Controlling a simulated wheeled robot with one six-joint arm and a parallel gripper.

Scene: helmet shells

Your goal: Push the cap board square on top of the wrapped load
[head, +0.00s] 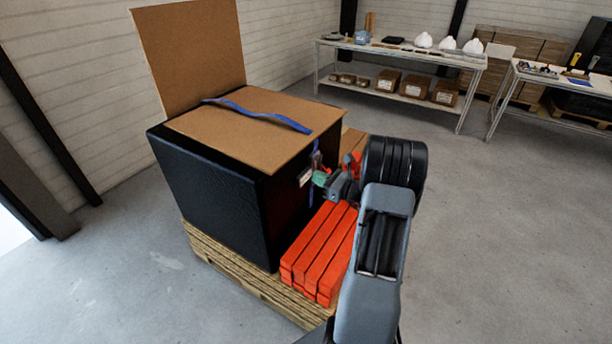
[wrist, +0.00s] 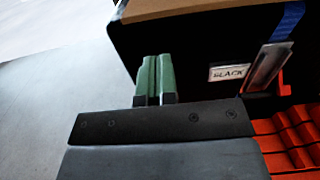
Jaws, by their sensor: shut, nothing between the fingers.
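The cap board (head: 250,120) is a flat brown sheet lying on top of the black wrapped load (head: 205,190). It sits askew: a strip of black top shows along its left front edge, and its right corner juts past the load. Its edge crosses the top of the wrist view (wrist: 190,9). A blue strap (head: 258,114) lies across the board. My gripper (head: 322,178) is beside the load's right face, below the board's edge. Its green fingers (wrist: 154,78) are together and empty in the wrist view. Whether they touch the load I cannot tell.
A tall brown board (head: 188,50) stands upright behind the load. Orange bars (head: 320,250) lie beside the load on the wooden pallet (head: 235,272), under my arm. A white label (wrist: 229,72) and a strap buckle (wrist: 268,66) are on the load's face. Open floor lies right.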

